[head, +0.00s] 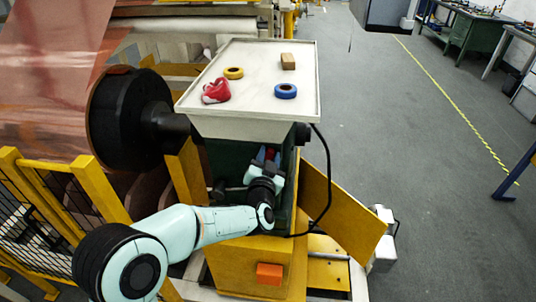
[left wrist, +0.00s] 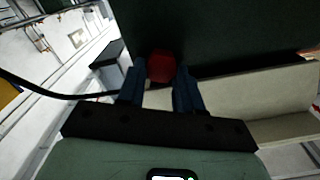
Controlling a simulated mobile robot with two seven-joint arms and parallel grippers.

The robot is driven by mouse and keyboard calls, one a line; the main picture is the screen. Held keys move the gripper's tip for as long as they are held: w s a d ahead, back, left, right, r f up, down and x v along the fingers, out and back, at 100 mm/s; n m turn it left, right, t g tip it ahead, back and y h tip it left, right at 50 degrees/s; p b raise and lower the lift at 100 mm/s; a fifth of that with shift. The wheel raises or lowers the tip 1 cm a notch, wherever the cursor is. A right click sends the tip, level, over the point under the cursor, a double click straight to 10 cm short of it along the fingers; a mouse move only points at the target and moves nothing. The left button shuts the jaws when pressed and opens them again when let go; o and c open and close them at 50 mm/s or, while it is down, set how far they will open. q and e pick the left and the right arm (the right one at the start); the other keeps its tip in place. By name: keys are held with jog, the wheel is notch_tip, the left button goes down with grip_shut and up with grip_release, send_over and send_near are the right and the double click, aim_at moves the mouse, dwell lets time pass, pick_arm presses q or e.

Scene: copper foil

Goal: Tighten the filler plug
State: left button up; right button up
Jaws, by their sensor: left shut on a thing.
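The filler plug is a small red cap on the dark green housing (head: 222,160) below the white tray. It shows in the left wrist view (left wrist: 160,66) against the dark surface. My left gripper (head: 268,158) reaches in from the left, and its dark blue fingers (left wrist: 159,82) are shut on the plug from both sides. In the head view the plug is a small red patch mostly hidden between the fingers. The plug's threads and seat are hidden, so I cannot tell how deep it sits. My right gripper is not in view.
A black cable (head: 327,180) hangs right of the housing. A yellow fence (head: 96,188) stands left.

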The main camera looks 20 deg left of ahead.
pick_arm(q)
jog(key=shift+d+m, duration=0.1)
jog(key=shift+m, duration=0.5)
jog(key=shift+f, duration=0.1)
jog(key=o, duration=1)
jog(key=shift+o, duration=0.2)
jog(key=shift+s, duration=0.1)
jog(key=b+v, duration=0.1)
jog(key=v, duration=1.2)
jog(key=shift+b, duration=0.35)
jog(key=shift+s, duration=0.1)
